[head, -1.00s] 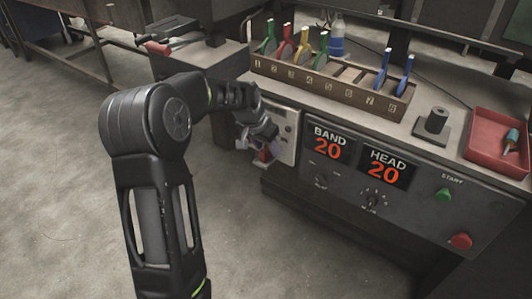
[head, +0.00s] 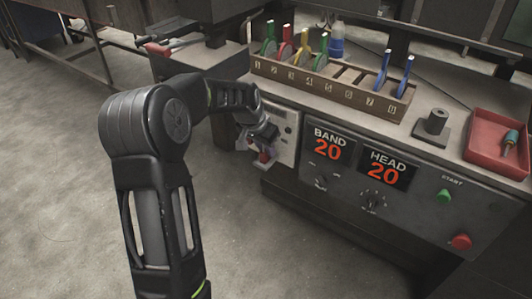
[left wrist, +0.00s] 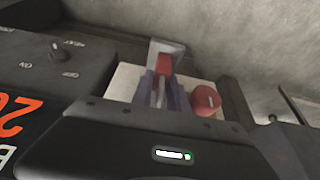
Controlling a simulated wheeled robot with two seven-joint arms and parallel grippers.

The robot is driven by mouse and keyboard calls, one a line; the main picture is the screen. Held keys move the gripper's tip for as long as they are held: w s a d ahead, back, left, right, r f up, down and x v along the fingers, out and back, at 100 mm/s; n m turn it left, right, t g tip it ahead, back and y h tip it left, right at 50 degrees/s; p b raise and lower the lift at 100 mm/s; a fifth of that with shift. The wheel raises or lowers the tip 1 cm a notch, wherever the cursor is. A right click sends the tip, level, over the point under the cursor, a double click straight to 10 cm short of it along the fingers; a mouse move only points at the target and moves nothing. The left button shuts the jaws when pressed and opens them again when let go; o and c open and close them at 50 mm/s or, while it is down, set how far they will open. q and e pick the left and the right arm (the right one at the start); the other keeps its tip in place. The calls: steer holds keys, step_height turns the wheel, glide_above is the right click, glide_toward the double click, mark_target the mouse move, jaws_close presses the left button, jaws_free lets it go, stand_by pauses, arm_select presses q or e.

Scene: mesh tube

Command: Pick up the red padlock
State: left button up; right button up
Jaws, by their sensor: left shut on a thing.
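The red padlock (left wrist: 164,65) shows in the left wrist view as a small red block with a thin grey part running back between the fingers. My left gripper (left wrist: 163,90) is shut on it. In the head view my left gripper (head: 258,145) is in front of the pale panel at the left end of the workbench, and the red padlock (head: 264,156) shows as a small red patch at its tips. Whether the padlock touches the panel or anything behind it, I cannot tell. My right gripper is not in view.
The pale panel (head: 287,130) carries a round red knob (left wrist: 206,99) beside my fingers. The control front with BAND and HEAD displays (head: 383,169) adjoins it. A wooden rack (head: 325,87) with coloured tools and a red tray (head: 490,150) stand on the bench. The floor at left is clear.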

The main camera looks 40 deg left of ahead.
arm_select(q)
jaws_close()
steer(key=shift+r, duration=0.2)
step_height(320, 180, up, 28)
steer(key=p, duration=0.6)
steer(key=shift+f, duration=0.15)
steer(key=shift+s+f, duration=0.1)
stand_by(0.4)
